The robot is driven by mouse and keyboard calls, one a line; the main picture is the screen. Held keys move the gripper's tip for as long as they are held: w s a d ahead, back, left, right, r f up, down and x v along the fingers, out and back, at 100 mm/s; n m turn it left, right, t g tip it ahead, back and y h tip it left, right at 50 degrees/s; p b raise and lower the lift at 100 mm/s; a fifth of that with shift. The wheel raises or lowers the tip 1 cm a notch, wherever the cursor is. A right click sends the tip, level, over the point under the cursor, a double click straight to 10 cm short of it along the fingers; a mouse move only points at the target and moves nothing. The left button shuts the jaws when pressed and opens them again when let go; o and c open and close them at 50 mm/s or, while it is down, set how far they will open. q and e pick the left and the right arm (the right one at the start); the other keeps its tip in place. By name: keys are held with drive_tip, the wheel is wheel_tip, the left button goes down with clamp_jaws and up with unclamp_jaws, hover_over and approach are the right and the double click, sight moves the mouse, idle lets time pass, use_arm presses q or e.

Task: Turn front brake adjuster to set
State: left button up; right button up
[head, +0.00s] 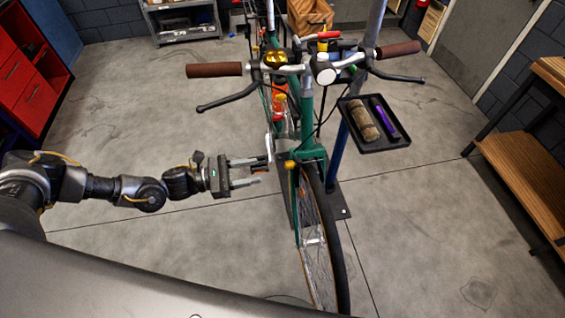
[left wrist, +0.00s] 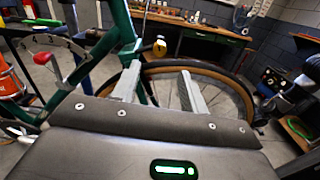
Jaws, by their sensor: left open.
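A green bicycle (head: 311,151) stands upright with its front wheel (head: 338,270) toward me. A small yellow-orange knob (head: 289,164), which looks like the front brake adjuster, sits by the fork just above the wheel. The knob also shows in the left wrist view (left wrist: 160,47), beyond and between my fingertips. My left gripper (head: 262,171) is open and empty, a little left of the knob and apart from it. Its two fingers also show in the left wrist view (left wrist: 159,78), pointing toward the wheel and knob. My right gripper is not in view.
The handlebar has brown grips (head: 214,70) and brake levers above the fork. A black tray (head: 375,124) with a brown roll and a purple item is right of the blue stand post (head: 340,150). A wooden bench (head: 525,170) stands at right. The floor at left is clear.

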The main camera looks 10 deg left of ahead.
sight(290, 165)
use_arm(q)
drive_tip(key=p+x, duration=0.3)
drive_tip(key=x, duration=0.6)
drive_tip(key=shift+d, duration=0.25)
drive_tip(key=shift+w, duration=0.1)
clamp_jaws()
